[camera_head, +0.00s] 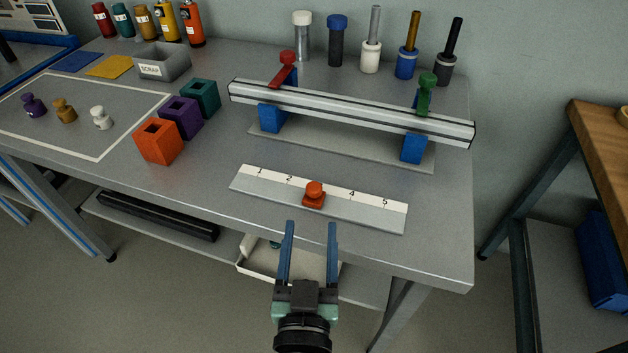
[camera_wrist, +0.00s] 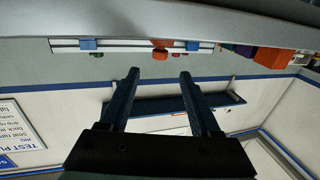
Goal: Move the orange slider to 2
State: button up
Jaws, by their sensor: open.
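The orange slider (camera_head: 314,194) has a round knob on a square base. It sits on the pale scale strip (camera_head: 376,214) near the table's front, between the printed 2 (camera_head: 290,177) and 4 (camera_head: 352,193), covering the mark between them. In the wrist view the slider (camera_wrist: 160,43) shows small, above the gap between the fingers. My gripper (camera_head: 311,224) is open and empty, its blue fingers pointing toward the slider from the front table edge, apart from it. The fingers also show in the wrist view (camera_wrist: 158,75).
Behind the strip, a metal beam (camera_head: 350,108) rests on blue blocks with red and green clamps. Orange (camera_head: 158,142), purple (camera_head: 180,118) and teal (camera_head: 200,98) open boxes stand left. Several capped and handled tools stand at the back. The tabletop right of the strip is clear.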

aim_at(313, 194)
jog(key=w, duration=1)
jog(key=shift+w+d, duration=0.1)
jog(key=shift+d, duration=0.15)
grip_shut()
dwell(1.0)
